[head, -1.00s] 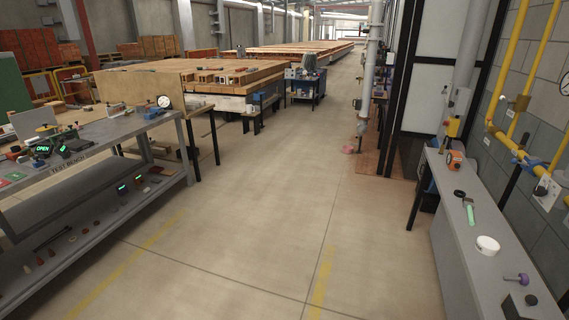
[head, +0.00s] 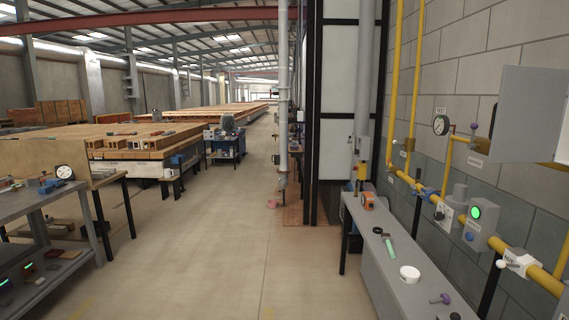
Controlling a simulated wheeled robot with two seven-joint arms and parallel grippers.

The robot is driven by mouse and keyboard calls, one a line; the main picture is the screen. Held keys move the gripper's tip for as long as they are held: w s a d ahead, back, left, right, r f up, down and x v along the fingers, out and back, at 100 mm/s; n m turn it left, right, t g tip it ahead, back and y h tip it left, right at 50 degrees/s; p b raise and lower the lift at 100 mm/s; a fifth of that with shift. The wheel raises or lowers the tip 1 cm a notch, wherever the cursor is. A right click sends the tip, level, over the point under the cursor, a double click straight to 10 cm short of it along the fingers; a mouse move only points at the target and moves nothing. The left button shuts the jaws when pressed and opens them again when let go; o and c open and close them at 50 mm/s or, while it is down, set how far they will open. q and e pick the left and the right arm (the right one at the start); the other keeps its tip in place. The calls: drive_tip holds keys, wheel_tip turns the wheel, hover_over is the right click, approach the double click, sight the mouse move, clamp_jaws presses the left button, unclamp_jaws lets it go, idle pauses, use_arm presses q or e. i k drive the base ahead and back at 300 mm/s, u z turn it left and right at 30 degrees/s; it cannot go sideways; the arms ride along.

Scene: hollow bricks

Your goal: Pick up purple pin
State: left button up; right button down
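A small purple pin (head: 442,299) lies on the grey bench (head: 373,262) at the lower right of the head view. It has a rounded purple head and a thin shaft. It lies to the right of and nearer than a white round dish (head: 409,273). Neither of my grippers shows in the head view.
A green-handled tool (head: 389,250) and an orange device (head: 367,201) are on the same bench. Yellow pipes (head: 480,247) with valves run along the block wall behind it. A grey workbench (head: 40,225) stands at left. The floor aisle (head: 225,250) between is clear.

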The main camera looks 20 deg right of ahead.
sight(445, 298)
drive_tip(key=u, duration=0.4)
drive_tip(key=k, duration=0.5)
drive_tip(key=u, duration=0.6)
drive_tip(key=i, duration=0.3)
drive_tip(key=z, duration=0.85)
drive_tip(key=i, duration=2.35)
drive_tip(key=z, duration=1.95)
drive_tip(key=i, duration=1.35)
drive_tip(key=z, duration=1.95)
drive_tip(key=i, duration=0.95)
drive_tip(key=z, duration=0.4)
drive_tip(key=k, duration=1.15)
drive_tip(key=u, duration=0.45)
